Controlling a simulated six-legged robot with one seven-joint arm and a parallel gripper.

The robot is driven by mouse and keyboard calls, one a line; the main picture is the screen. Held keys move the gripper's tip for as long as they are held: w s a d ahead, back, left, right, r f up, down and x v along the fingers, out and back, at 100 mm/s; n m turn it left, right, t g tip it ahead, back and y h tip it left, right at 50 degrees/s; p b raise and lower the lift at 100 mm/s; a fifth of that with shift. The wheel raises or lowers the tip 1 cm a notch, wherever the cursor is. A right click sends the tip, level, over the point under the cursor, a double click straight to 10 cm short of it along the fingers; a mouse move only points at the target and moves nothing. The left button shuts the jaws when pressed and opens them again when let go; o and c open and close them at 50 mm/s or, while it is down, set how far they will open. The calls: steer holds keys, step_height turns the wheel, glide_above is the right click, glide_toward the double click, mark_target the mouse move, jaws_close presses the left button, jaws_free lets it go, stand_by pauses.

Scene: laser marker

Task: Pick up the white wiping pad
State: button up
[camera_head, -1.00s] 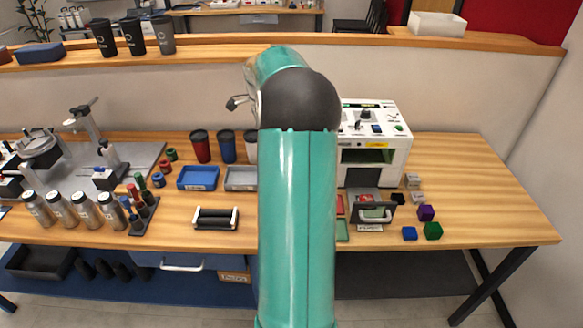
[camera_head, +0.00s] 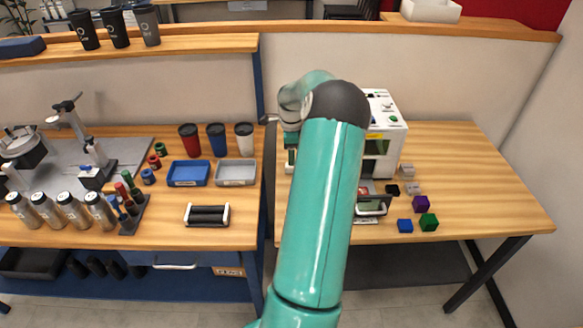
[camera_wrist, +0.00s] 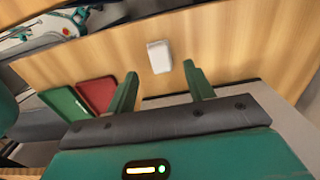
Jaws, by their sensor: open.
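A small white block-like pad (camera_wrist: 159,56) lies on the wooden tabletop in the wrist view, near the top middle. My gripper (camera_wrist: 160,70) is open and empty, with its two green fingers spread apart. The pad shows between and just beyond the fingertips, with no finger touching it. In the head view my teal arm blocks the middle of the bench, and I cannot make out the pad or the gripper clearly there.
In the wrist view a red tray (camera_wrist: 97,92) and a green tray (camera_wrist: 66,104) lie left of the fingers.

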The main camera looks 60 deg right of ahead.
step_height(320, 180, down, 5)
steer(key=c, duration=1)
steer(key=shift+r, duration=0.15)
steer(key=shift+c, duration=0.2)
steer(key=shift+d+r, duration=0.1)
steer(key=shift+r, duration=0.5)
steer(key=shift+s+a+r, duration=0.1)
steer(key=shift+a+r, duration=0.1)
steer(key=shift+r, duration=1)
steer(key=s+a+r, duration=0.5)
steer(key=a+r, duration=0.4)
steer(key=a, duration=0.3)
steer(key=shift+a, duration=0.35)
steer(key=shift+s+r, duration=0.1)
